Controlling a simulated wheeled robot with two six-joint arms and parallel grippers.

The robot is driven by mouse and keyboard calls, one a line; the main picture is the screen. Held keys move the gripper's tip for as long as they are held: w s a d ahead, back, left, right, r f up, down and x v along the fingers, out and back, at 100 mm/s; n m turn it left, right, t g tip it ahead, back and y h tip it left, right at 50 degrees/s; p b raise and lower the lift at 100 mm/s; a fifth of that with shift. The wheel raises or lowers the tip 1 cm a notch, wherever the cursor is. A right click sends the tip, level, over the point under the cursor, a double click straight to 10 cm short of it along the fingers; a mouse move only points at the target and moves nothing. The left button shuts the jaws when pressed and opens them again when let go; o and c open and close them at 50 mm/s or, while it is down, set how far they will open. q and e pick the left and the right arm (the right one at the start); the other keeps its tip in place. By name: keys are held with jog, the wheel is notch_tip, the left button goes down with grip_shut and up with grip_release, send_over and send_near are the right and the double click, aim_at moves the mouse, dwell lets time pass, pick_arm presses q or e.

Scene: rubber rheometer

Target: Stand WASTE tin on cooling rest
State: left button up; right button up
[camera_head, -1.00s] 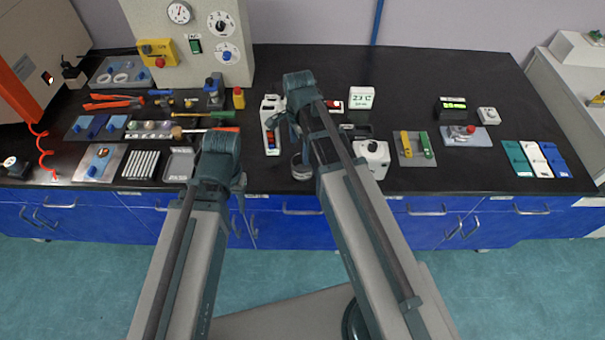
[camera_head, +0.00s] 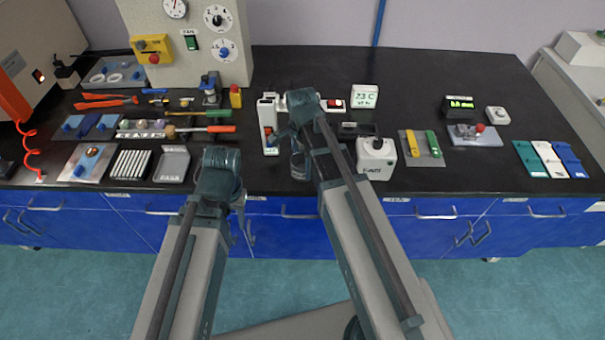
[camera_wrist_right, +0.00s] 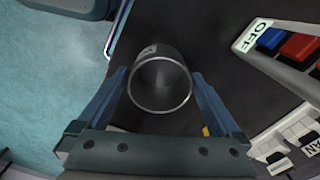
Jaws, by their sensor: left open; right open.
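The WASTE tin (camera_head: 299,167) is an upright, open-topped grey metal cylinder near the front edge of the black bench. My right gripper (camera_wrist_right: 160,78) is open, and in the right wrist view its blue fingers lie on either side of the tin (camera_wrist_right: 159,86). I cannot tell whether they touch it. The tin looks empty, and its label is only partly seen. A ribbed metal rack (camera_head: 130,164) at the front left may be the cooling rest; its label is unreadable. My left gripper (camera_head: 241,198) is open and empty before the bench's front edge.
A white switch box (camera_head: 268,125) with a red button stands left of the tin, and a white device (camera_head: 376,158) stands to its right. A grey tray (camera_head: 173,163) lies right of the rack. Screwdrivers (camera_head: 210,129) lie behind it. The bench's back right is clear.

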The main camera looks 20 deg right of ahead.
jog(key=shift+f, duration=0.4)
pick_arm(q)
jog(key=shift+f, duration=0.3)
pick_arm(e)
jog(key=shift+r, duration=0.15)
